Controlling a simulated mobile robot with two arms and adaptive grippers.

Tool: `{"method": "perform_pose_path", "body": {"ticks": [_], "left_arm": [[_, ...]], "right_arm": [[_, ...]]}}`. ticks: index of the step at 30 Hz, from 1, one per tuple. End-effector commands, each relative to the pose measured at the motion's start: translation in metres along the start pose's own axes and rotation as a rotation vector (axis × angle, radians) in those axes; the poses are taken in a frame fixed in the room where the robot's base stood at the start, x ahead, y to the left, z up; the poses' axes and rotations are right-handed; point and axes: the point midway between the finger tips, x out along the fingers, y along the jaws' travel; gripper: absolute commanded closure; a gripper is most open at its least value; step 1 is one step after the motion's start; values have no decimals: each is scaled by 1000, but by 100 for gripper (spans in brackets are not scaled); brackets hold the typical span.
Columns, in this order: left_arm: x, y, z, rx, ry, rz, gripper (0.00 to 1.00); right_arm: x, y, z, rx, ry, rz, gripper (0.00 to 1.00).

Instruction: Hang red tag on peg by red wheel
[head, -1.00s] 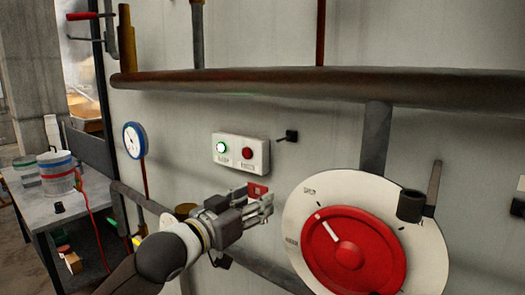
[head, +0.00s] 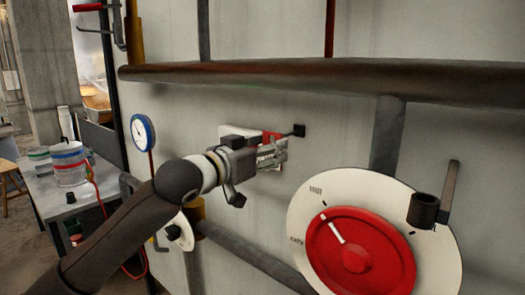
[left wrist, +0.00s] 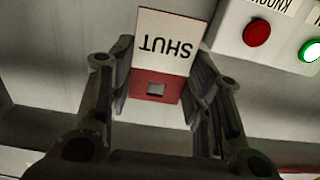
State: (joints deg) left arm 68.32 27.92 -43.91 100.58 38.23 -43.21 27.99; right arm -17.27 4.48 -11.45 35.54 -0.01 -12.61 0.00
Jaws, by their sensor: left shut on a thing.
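My left gripper (head: 274,154) is shut on the tag, in front of the grey wall. The tag is red and white, and its red edge (head: 271,137) shows just above the fingers in the head view. In the left wrist view the tag (left wrist: 165,45) sits between the two fingers (left wrist: 158,80), reads "SHUT" upside down, and has a square hole in its red part. The dark peg (head: 299,130) sticks out of the wall just right of the tag; I cannot tell if they touch. The red wheel (head: 340,262) on its white dial is lower right. My right gripper is not in view.
The button box (head: 229,130) is partly behind my left gripper; its red button (left wrist: 257,33) shows in the left wrist view. A thick pipe (head: 300,76) crosses above. A gauge (head: 142,132) and a table with a bucket (head: 69,165) are to the left.

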Motion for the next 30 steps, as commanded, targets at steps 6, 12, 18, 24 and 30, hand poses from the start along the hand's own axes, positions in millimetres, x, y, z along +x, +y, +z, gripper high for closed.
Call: {"method": "perform_pose_path", "body": {"ticks": [6, 12, 18, 24, 30], "left_arm": [[13, 0, 0, 0, 2, 0, 78], [25, 0, 2, 0, 1, 0, 78], [37, 0, 2, 1, 1, 0, 78], [49, 1, 3, 1, 1, 1, 78], [61, 1, 2, -1, 0, 1, 78]], "right_arm": [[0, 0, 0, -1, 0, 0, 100], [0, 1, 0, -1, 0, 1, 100], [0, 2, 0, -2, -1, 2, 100], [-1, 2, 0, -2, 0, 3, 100], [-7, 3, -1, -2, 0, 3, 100]]}}
